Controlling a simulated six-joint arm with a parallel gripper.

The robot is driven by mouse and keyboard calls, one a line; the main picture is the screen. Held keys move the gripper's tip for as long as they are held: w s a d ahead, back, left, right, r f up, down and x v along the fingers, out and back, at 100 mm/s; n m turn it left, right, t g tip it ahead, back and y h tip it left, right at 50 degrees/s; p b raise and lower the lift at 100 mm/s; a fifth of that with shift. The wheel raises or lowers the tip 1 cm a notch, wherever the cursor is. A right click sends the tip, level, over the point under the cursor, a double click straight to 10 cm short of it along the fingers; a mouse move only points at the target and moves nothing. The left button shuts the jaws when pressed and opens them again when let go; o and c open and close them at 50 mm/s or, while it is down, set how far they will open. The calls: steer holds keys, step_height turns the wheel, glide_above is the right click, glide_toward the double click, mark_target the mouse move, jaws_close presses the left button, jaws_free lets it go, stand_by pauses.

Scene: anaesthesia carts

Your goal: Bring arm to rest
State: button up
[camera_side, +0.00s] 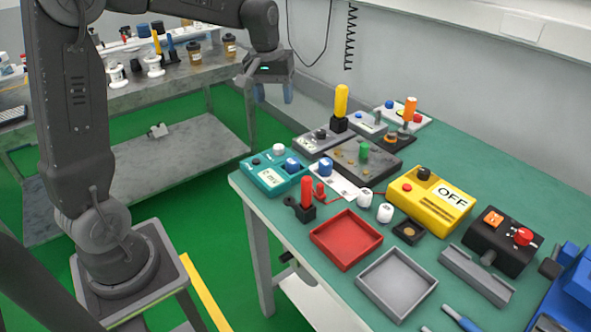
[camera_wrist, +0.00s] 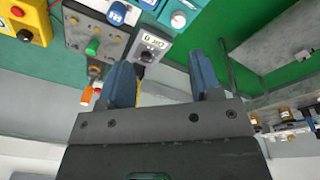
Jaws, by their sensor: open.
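My gripper (camera_side: 273,94) hangs in the air at the upper middle of the side view, past the table's left back edge. In the wrist view its two blue fingers (camera_wrist: 165,80) stand well apart with nothing between them. The gripper is open and empty. My arm reaches from its stand at the left, up and over to the right. The green-topped table (camera_side: 262,214) lies below and to the right of the gripper.
The table holds a teal box (camera_side: 272,178), a yellow box marked OFF (camera_side: 420,205), a red tray (camera_side: 345,262), a grey tray (camera_side: 397,310) and an upright yellow handle (camera_side: 341,101). A grey bench (camera_side: 120,84) with bottles and spools stands behind my arm.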

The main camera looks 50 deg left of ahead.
steer(key=s+d+r+m+t, duration=0.1)
steer(key=s+d+m+t, duration=0.1)
steer(key=s+d+m, duration=0.2)
steer(key=s+d+r+m+t, duration=0.1)
steer(key=s+d+m, duration=0.3)
steer(key=s+d, duration=0.6)
steer(key=s+t, duration=0.1)
steer(key=s, duration=0.6)
steer(key=shift+c, duration=0.2)
stand_by(1.3)
